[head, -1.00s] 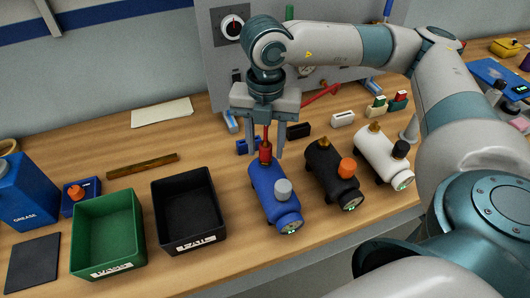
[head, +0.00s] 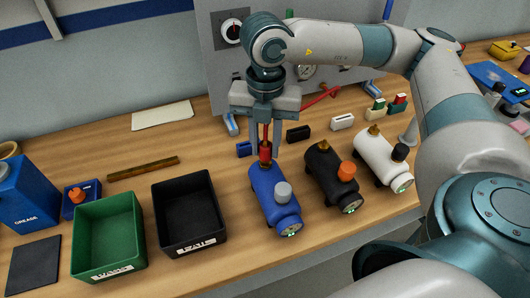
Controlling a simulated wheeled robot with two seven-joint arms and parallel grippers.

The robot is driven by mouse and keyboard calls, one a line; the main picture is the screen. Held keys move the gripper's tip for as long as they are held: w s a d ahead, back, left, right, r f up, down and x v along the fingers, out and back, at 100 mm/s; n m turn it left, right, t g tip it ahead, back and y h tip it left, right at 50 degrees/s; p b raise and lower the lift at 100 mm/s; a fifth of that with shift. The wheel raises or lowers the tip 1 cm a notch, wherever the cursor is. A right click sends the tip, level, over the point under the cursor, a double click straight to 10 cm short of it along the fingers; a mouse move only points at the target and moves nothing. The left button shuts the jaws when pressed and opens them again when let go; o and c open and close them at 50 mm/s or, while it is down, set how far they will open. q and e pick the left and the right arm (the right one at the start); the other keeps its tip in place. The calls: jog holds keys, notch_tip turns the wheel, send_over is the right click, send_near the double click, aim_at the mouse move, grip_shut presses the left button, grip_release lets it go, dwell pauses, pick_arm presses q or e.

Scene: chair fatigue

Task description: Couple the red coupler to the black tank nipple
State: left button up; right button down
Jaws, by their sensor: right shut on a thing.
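The red coupler (head: 265,151) sits upright at the back top of the blue tank (head: 267,193), over its nipple, with a bit of brass just below it. I cannot tell whether it is locked there. My right gripper (head: 266,146) points down from above with its fingers shut on the coupler. A red hose (head: 319,97) shows to the right behind the gripper. The black tank (head: 323,174) stands to the right, with a bare brass black tank nipple (head: 323,146) and an orange knob (head: 347,170). My left gripper is out of view.
A white tank (head: 372,158) stands right of the black one. Green (head: 79,235) and black (head: 160,214) bins stand at left. Small blocks (head: 298,134) lie behind the tanks. A panel with gauges (head: 225,60) stands at the back.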

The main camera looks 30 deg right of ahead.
aim_at(265, 139)
jog(key=shift+r, duration=0.95)
jog(key=shift+r+p, duration=0.15)
jog(key=shift+p, duration=0.2)
jog(key=shift+r+p, duration=0.75)
jog(key=shift+r, duration=1.15)
